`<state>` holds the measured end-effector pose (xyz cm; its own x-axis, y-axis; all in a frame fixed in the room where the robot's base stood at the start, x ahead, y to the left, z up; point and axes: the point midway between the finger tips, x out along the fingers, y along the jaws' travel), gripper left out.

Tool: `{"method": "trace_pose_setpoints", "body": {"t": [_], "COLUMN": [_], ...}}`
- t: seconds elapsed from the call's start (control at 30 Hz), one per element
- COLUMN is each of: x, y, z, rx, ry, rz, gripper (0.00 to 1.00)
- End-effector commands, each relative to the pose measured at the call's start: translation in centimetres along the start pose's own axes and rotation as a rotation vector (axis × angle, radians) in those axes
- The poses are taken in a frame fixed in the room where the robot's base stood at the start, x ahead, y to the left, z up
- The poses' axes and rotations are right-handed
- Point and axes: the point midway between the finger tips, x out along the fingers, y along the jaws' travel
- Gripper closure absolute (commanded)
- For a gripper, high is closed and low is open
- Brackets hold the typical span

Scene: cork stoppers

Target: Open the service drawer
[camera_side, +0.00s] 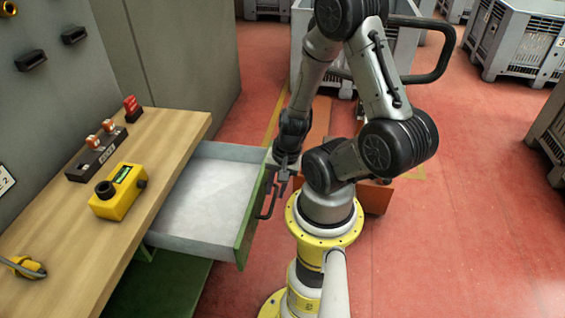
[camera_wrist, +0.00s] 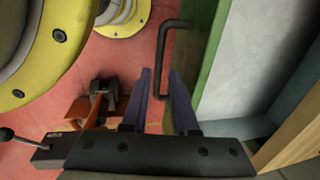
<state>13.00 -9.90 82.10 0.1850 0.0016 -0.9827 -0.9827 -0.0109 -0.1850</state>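The service drawer (camera_side: 212,190) stands pulled far out from under the wooden bench. Its pale tray looks empty, and its green front (camera_side: 248,222) carries a dark bar handle (camera_side: 268,202). My gripper (camera_side: 281,178) is at the far end of the handle in the side view. In the wrist view the handle (camera_wrist: 161,55) runs along the green front (camera_wrist: 205,60), with the drawer's pale floor (camera_wrist: 245,50) beyond. The two fingers of my gripper (camera_wrist: 160,80) are apart, with one end of the handle between them and gaps on both sides.
The bench top (camera_side: 165,155) holds a yellow box (camera_side: 118,192), a dark block with cork stoppers (camera_side: 97,155), a red part (camera_side: 131,108) and a yellow tool (camera_side: 22,267). Grey crates (camera_side: 515,45) stand at the back. Red floor on the right is clear.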

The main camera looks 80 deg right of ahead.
Motion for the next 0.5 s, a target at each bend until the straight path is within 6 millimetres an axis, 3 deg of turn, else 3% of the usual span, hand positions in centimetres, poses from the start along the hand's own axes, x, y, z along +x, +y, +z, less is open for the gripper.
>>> {"method": "trace_pose_setpoints", "body": {"t": [0.5], "x": [-6.5], "y": [-0.1], "z": [-0.1], "rx": [0.000], "ry": [0.004], "rz": [-0.004], "gripper": [0.73]}}
